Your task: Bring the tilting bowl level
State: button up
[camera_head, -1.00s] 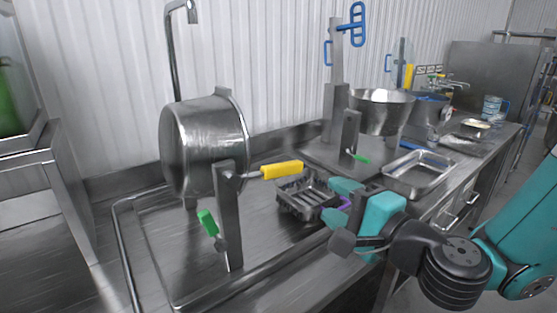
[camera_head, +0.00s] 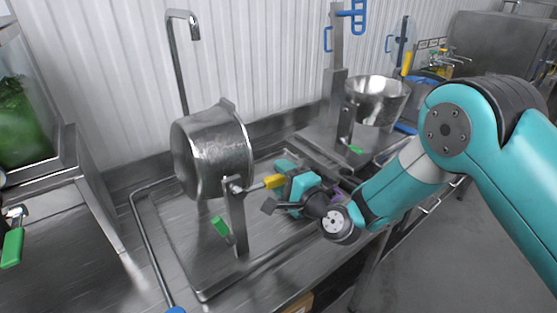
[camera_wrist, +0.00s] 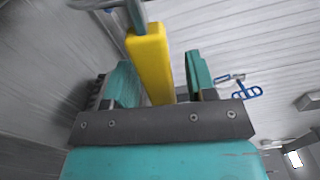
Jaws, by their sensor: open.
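The tilting bowl (camera_head: 205,152), a large steel pot, hangs on a post (camera_head: 236,222) in the head view and is tipped on its side. A short arm with a yellow handle (camera_head: 275,181) sticks out to the right from its pivot. My gripper (camera_head: 279,188) is open at the outer end of this handle. In the wrist view the yellow handle (camera_wrist: 150,62) reaches down between the two teal jaws of my gripper (camera_wrist: 160,80), with visible gaps beside it. A green-handled lever (camera_head: 220,227) is on the post below.
A bent steel tap (camera_head: 181,62) rises behind the bowl. A second steel bowl (camera_head: 378,98) on its own stand is to the right. A raised rail (camera_head: 148,240) edges the sink counter at the left. Ribbed wall panels (camera_head: 265,60) stand close behind.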

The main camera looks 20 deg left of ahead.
jog(key=shift+w+a, duration=0.45)
jog(key=shift+a, duration=0.15)
jog(key=shift+c, duration=0.5)
grip_shut()
